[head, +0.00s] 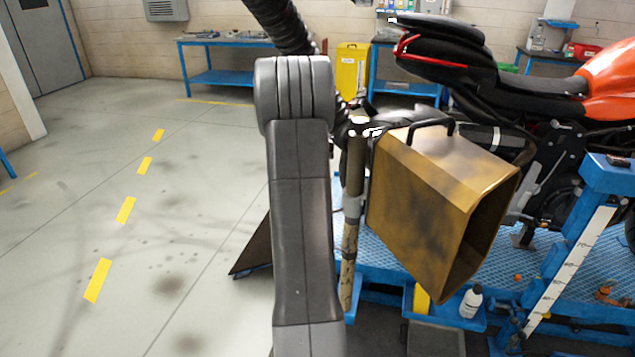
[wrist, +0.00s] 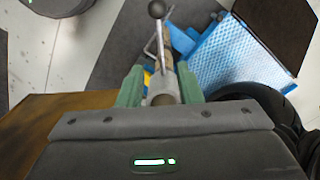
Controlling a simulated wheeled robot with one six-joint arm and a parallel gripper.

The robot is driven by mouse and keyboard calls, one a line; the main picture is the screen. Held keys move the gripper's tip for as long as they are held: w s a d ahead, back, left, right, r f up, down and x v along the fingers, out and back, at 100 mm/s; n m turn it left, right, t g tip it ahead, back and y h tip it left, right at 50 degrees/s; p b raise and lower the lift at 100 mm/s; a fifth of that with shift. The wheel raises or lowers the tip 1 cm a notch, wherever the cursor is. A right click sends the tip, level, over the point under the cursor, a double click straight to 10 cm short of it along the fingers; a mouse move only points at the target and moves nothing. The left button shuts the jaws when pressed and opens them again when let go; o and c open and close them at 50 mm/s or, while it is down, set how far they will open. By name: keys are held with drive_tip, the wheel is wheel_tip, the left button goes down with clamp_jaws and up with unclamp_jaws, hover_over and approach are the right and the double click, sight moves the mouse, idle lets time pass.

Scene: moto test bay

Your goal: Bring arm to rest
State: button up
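My gripper (wrist: 161,84) shows in the wrist view with its two green fingers spread apart. A worn upright post (wrist: 164,98) with a thin lever ending in a dark ball knob (wrist: 157,9) shows between or just beyond the fingers; I cannot tell whether they touch it. In the head view my grey arm stands in the middle and hides most of the gripper area. The worn post (head: 352,215) shows there just right of my arm, its top close to my dark wrist parts.
A brass-coloured hood (head: 410,190) with a black handle is close right of the post. An orange and black motorcycle (head: 530,85) stands on a blue lift (head: 390,262). Blue benches (head: 225,78) and a yellow cabinet (head: 352,70) line the back wall. The floor at left is clear.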

idle(0.4)
drive_tip(key=f, duration=1.3)
drive_tip(key=shift+s+d+f+p, duration=0.1)
drive_tip(key=shift+s+f+p, duration=0.1)
drive_tip(key=shift+f+p, duration=0.15)
drive_tip(key=shift+r, duration=0.1)
drive_tip(key=shift+r, duration=0.2)
wheel_tip(320, 180, up, 13)
wheel_tip(320, 180, down, 14)
drive_tip(key=shift+r, duration=0.15)
drive_tip(key=shift+s+d+n, duration=0.2)
drive_tip(key=shift+s+n, duration=0.3)
drive_tip(key=shift+r, duration=0.1)
